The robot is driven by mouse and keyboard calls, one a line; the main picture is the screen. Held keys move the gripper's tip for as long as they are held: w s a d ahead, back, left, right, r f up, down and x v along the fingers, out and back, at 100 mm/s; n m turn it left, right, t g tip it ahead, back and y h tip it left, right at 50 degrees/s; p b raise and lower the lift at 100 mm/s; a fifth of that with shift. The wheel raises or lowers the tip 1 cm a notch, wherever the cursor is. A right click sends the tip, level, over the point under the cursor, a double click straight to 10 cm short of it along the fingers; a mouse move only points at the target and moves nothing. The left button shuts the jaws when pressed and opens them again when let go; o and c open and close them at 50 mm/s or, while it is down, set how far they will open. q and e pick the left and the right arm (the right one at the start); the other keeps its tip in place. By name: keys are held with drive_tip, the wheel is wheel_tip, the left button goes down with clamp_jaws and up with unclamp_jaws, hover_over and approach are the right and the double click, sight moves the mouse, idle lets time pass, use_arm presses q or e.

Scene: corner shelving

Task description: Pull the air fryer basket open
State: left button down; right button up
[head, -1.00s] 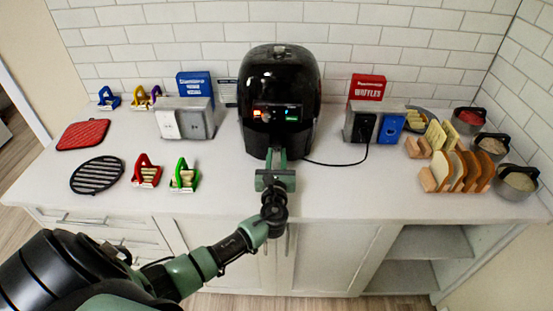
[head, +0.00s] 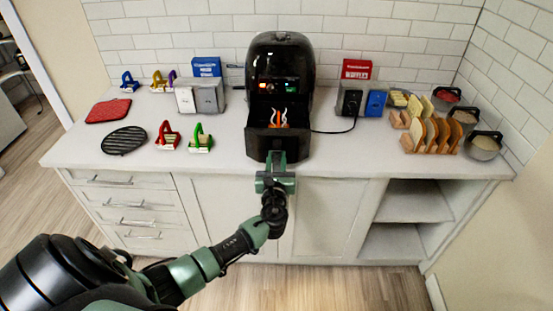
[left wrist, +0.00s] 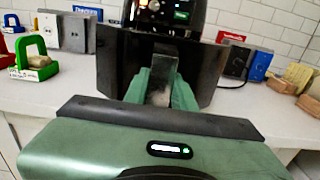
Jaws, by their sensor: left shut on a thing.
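The black air fryer (head: 281,65) stands on the counter against the tiled wall. Its basket (head: 262,143) is pulled out toward me, and orange and whitish food (head: 279,118) shows inside. My left gripper (head: 277,160) is shut on the basket handle at the front of the basket. In the left wrist view the green fingers (left wrist: 160,88) sit on both sides of the handle (left wrist: 163,66), with the black basket front (left wrist: 118,65) behind. My right gripper is not in view.
The white counter (head: 225,165) is clear around the basket. A black cord (head: 330,131) lies right of the fryer. Red and green holders (head: 201,141) stand to the left.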

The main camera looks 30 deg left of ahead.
use_arm(q)
drive_tip(key=shift+w+a, duration=0.1)
drive_tip(key=shift+w, duration=0.05)
drive_tip(key=c, duration=1.2)
unclamp_jaws()
drive_tip(key=shift+o, duration=0.2)
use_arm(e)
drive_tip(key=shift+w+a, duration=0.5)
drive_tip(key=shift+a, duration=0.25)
use_arm(q)
drive_tip(key=shift+s+d+f, duration=0.1)
drive_tip(key=shift+s+d, duration=0.2)
drive_tip(key=shift+s, duration=0.1)
drive_tip(key=b+v, duration=0.1)
drive_tip(key=v, duration=0.6)
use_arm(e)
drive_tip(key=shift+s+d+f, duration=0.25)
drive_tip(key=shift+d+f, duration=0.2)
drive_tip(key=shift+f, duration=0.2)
